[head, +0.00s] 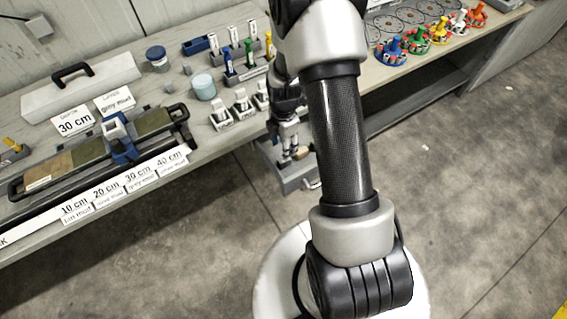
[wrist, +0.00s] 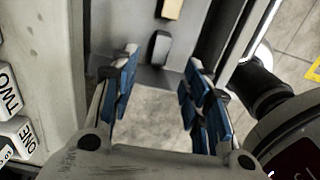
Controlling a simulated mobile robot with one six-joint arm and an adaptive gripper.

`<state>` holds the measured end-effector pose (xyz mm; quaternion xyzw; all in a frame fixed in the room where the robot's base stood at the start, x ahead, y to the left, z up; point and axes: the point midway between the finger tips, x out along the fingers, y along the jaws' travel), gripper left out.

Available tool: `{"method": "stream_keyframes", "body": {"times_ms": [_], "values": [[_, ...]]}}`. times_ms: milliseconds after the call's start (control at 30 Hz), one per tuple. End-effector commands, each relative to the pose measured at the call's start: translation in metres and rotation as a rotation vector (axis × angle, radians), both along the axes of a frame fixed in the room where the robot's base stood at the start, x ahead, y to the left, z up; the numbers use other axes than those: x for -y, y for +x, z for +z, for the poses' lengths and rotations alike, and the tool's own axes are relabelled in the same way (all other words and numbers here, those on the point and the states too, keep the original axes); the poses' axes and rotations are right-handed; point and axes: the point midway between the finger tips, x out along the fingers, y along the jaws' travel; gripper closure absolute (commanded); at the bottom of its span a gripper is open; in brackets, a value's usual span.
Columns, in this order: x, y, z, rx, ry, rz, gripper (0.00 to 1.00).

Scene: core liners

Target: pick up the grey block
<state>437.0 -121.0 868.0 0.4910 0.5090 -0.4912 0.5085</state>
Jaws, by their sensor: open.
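The grey block (wrist: 160,48) is small and dark-sided with a lighter top. It stands in a grey tray (wrist: 213,42) near the tray's near edge in the wrist view. My gripper (wrist: 162,62) is open and empty, with blue pads on its fingers. The block shows in the gap between the fingertips, apart from both fingers. In the head view my gripper (head: 288,145) is low over the tray (head: 292,181), beside the bench; my arm hides part of it, and I cannot make out the grey block there.
A tan block (wrist: 172,9) lies beyond the grey one in the tray. The bench (head: 213,160) runs close on the left, with labelled white stands (head: 221,118) near its edge. Coloured pieces (head: 392,50) stand on the bench at the back right. The floor on the right is clear.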

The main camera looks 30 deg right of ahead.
Motion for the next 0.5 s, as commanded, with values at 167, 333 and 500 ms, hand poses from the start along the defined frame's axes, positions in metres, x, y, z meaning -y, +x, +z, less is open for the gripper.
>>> {"method": "stream_keyframes", "body": {"times_ms": [167,333,500], "values": [[0.0,0.0,-0.035,-0.001,0.001,-0.001,0.57],[0.0,0.0,-0.046,0.001,0.0,-0.001,0.57],[0.001,-0.001,-0.057,0.0,0.0,-0.001,0.57]]}}
